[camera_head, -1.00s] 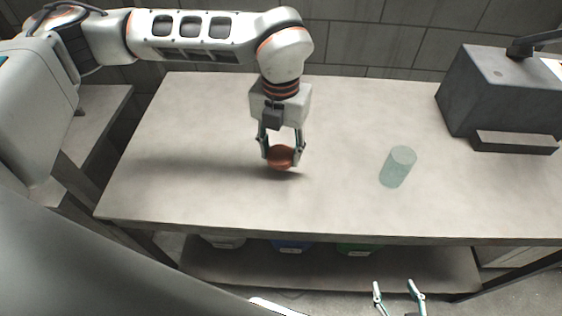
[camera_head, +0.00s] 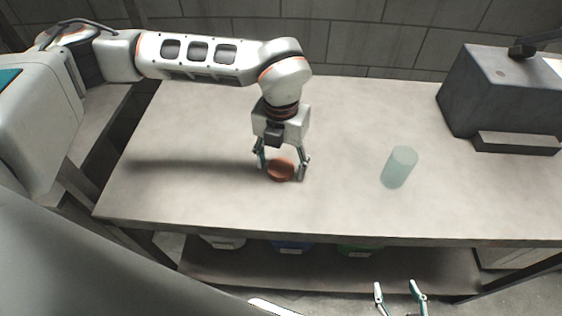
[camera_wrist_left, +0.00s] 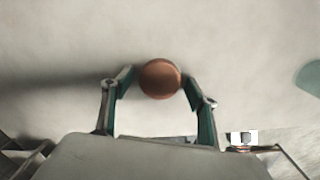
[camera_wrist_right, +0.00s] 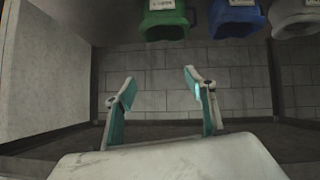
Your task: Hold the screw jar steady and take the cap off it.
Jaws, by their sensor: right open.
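The screw jar (camera_head: 399,168) is a pale teal, see-through cylinder. It stands upright on the right half of the table with no cap on its top, and part of it shows at the right edge of the left wrist view (camera_wrist_left: 312,77). The round orange-brown cap (camera_head: 280,171) lies on the table to the left of the jar. My left gripper (camera_head: 282,172) is open, its fingers on either side of the cap, which also shows between them in the left wrist view (camera_wrist_left: 160,79). My right gripper (camera_head: 400,288) is open and empty, in front of and below the table edge.
The table (camera_head: 200,190) is clear around the jar and cap. A dark grey machine (camera_head: 495,95) with a ledge stands at the back right. Under the table are a green bin (camera_wrist_right: 165,22), a blue bin (camera_wrist_right: 237,18) and a pale bin (camera_wrist_right: 295,18).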

